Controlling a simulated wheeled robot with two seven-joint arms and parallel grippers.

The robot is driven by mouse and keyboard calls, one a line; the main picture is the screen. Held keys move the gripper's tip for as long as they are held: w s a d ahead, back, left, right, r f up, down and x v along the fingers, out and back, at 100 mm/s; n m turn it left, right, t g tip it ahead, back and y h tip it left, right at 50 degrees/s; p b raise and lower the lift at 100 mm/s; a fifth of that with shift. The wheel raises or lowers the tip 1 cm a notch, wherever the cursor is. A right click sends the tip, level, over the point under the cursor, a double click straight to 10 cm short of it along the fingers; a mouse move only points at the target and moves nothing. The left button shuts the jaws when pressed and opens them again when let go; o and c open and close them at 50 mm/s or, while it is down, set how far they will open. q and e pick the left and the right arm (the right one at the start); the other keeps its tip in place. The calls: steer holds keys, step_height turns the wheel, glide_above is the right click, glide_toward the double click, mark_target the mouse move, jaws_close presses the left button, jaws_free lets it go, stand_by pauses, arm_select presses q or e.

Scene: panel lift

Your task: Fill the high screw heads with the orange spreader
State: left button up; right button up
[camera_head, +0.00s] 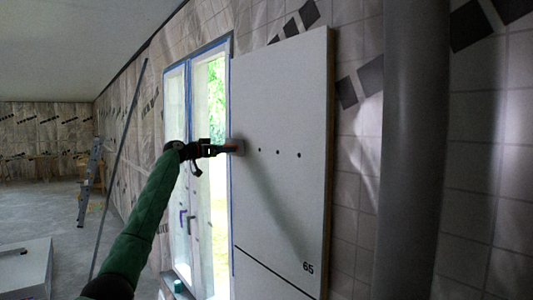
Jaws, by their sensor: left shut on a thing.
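My left arm comes in from the lower left in a green sleeve. My left gripper (207,149) is shut on the orange spreader (230,147), whose far end is at the left edge of the white panel (290,200). I cannot tell whether the spreader touches the panel. Dark screw heads show in a row on the panel to the right of the spreader: one near it (260,149), one in the middle (278,152) and one at the right (299,155). The spreader may hide another. My right gripper is not in view.
A window with blue tape (198,120) stands left of the panel. A grey vertical column (412,150) stands at the right. A stepladder (88,180) and a long leaning pole (122,150) are at the left. A white block (25,268) is at the lower left.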

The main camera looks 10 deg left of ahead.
arm_select(q)
steer(key=shift+w+d, duration=0.15)
steer(key=shift+w, duration=0.05)
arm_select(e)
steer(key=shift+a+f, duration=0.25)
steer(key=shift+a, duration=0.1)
arm_select(q)
steer(key=shift+w+d+b, duration=0.2)
steer(key=shift+w+b, duration=0.05)
steer(key=shift+b, duration=0.25)
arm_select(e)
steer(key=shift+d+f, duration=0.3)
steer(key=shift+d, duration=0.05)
arm_select(q)
steer(key=shift+w+f+b, duration=0.15)
steer(key=shift+b, duration=0.15)
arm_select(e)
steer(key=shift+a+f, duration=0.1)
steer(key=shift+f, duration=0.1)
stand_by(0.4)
